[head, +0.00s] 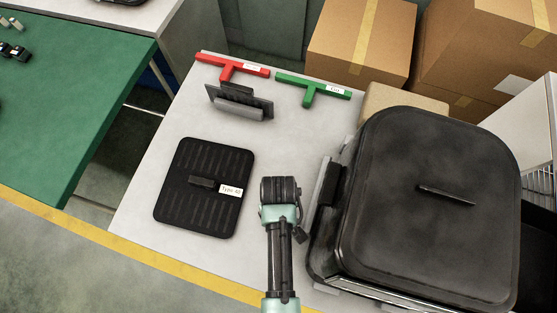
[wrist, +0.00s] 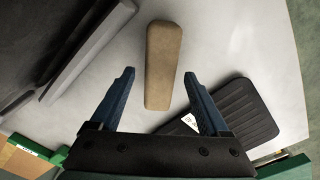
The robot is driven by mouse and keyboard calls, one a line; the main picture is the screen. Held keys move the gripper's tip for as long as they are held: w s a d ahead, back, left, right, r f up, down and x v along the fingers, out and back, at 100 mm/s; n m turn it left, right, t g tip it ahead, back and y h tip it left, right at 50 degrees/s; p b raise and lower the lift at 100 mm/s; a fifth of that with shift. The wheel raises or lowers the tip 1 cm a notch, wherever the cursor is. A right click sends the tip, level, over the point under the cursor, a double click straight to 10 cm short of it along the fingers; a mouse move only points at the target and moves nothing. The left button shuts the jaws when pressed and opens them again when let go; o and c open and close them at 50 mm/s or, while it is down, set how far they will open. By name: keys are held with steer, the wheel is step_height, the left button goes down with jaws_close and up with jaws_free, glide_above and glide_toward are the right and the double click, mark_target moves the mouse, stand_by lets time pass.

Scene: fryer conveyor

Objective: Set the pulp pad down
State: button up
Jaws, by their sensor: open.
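The tan pulp pad (wrist: 163,65) shows in the wrist view as a long rounded block, apparently lying on the white table (wrist: 232,45). My gripper (wrist: 158,74) is open, with one blue finger on each side of the pad and clear gaps to both. I cannot tell the height of the fingertips over the table. In the head view the end of my arm (head: 281,190) hides the pad and the fingers.
A black fryer-like unit with a lid (head: 440,160) stands close on the right. A flat black plate (head: 205,187) with a label lies on the left. Behind are a dark upright piece (head: 240,104), a red T-shaped handle (head: 232,67) and a green one (head: 312,88).

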step_height(320, 180, up, 9)
steer(key=w+r+m+t, duration=0.2)
steer(key=w+r+t, duration=0.6)
steer(key=w+r, duration=0.9)
steer(key=w+r+t, duration=0.3)
steer(key=r, duration=0.5)
steer(key=w+r+t, duration=0.3)
steer(key=r, duration=0.6)
step_height(320, 180, up, 17)
steer(key=s+m+t, duration=0.1)
steer(key=m+t, duration=0.1)
steer(key=t, duration=0.3)
steer(key=s+r+t, duration=0.4)
steer(key=s+r, duration=0.2)
steer(key=r, duration=0.4)
steer(key=s+r+m+t, duration=0.1)
steer(key=s+r+t, duration=0.3)
steer(key=r, duration=0.5)
steer(key=shift+s+r, duration=0.4)
steer(key=shift+s, duration=0.85)
steer(key=shift+f, duration=0.1)
